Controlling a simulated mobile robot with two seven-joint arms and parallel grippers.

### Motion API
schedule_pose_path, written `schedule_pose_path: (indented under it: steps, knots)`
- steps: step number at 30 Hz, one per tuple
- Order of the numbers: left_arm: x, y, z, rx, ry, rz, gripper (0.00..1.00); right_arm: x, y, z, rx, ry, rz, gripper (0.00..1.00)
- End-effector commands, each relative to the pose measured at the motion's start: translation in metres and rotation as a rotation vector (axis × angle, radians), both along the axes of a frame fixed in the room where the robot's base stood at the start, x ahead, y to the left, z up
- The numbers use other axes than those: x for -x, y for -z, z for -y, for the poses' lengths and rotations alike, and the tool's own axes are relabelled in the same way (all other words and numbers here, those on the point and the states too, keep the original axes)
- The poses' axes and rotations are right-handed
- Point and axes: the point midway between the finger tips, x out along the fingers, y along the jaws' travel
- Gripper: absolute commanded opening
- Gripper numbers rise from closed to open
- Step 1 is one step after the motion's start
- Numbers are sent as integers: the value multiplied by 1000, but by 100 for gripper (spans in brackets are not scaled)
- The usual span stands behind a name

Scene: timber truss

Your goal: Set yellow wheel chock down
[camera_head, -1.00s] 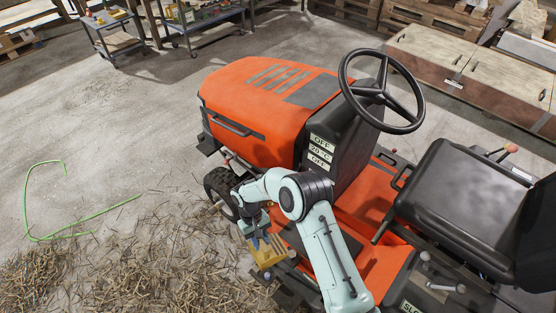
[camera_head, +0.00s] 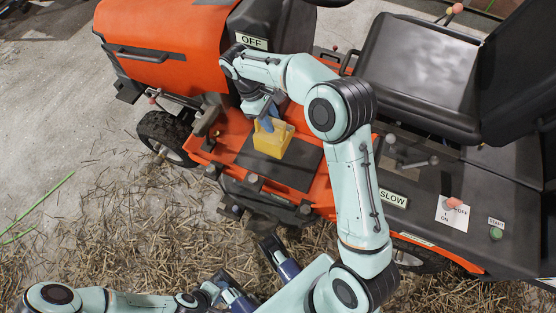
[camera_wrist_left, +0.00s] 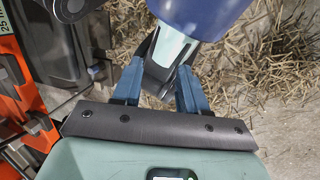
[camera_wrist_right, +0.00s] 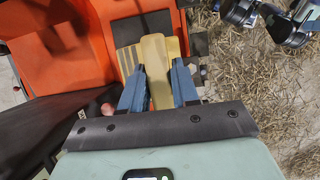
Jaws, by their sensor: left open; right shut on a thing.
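The yellow wheel chock (camera_head: 270,143) is at the dark plate (camera_head: 298,165) on the orange footboard of the mower. My right gripper (camera_head: 268,117) is shut on its upper part from above. The right wrist view shows the chock (camera_wrist_right: 151,58) between the blue fingers, with the dark plate around it. I cannot tell whether its underside rests fully on the plate. My left gripper (camera_wrist_left: 160,70) is open, with nothing between its fingers, above straw-covered ground. A blue cylinder partly hides the space past its fingertips.
The orange mower has a black seat (camera_head: 425,75), levers beside the seat and a front wheel (camera_head: 166,138). A green start button (camera_head: 495,233) and a red switch (camera_head: 454,203) are at the right. Straw (camera_head: 120,225) covers the floor, and a green hose (camera_head: 38,207) lies at the left.

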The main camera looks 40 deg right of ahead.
Motion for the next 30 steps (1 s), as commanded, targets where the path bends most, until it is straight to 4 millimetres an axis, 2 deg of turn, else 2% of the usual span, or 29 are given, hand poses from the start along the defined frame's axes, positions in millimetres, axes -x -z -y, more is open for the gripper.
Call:
schedule_pose_path:
  steps: [2,5,12,18,30]
  knots:
    - [-2,4,-1,-3,-2,6,43,0,6,2,1,-7,-2,0]
    - [-8,10,-3,-10,-8,23,43,1,26,2,2,-8,-6,0]
    - [-29,27,-13,-36,-31,77,43,1,90,2,1,-6,-5,0]
    - [-43,38,-20,-54,-48,116,43,1,135,2,1,-5,-3,0]
    - [-55,46,-26,-70,-61,148,43,0,172,2,1,-5,-2,0]
